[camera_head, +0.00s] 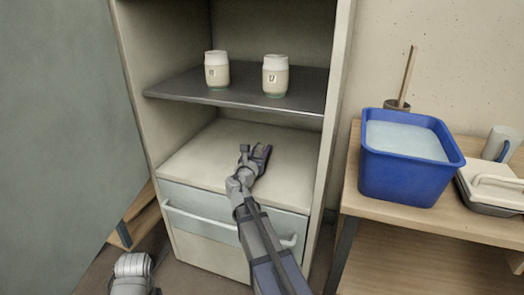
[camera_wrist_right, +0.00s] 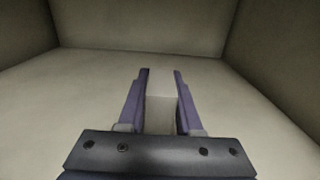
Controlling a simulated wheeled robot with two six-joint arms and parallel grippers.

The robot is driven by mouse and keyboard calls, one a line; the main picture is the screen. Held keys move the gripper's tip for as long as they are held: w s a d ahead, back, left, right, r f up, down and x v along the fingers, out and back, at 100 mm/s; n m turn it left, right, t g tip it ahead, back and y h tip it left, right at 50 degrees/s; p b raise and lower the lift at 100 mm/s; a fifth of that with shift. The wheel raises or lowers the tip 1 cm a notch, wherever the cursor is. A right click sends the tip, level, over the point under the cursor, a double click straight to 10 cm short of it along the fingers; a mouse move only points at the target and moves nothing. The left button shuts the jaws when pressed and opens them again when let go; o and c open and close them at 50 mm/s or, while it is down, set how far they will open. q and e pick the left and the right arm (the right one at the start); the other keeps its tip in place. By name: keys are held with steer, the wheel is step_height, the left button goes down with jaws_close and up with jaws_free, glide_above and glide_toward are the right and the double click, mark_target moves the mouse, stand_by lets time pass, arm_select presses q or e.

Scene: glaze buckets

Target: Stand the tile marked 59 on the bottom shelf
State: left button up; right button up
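My right gripper (camera_head: 262,150) is low inside the cabinet, over the pale bottom shelf (camera_head: 205,155). In the right wrist view its two purple fingers (camera_wrist_right: 161,75) are on either side of a pale, block-like piece (camera_wrist_right: 160,110), which fills the gap between them. This looks like the tile; no number 59 can be read on it. Whether it touches the shelf cannot be told. In the head view the piece is hidden by the gripper. Part of my left arm shows at the bottom left; its gripper is out of view.
Two cream jars (camera_head: 217,70) (camera_head: 275,76) stand on the dark middle shelf (camera_head: 240,98) above. Side walls flank the bottom shelf, and a drawer (camera_head: 200,217) is below it. A blue tub (camera_head: 405,178) stands on the wooden table at right. The bottom shelf's left part is clear.

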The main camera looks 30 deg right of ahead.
steer(key=o, duration=0.4)
steer(key=shift+r, duration=0.15)
steer(key=v, duration=1.2)
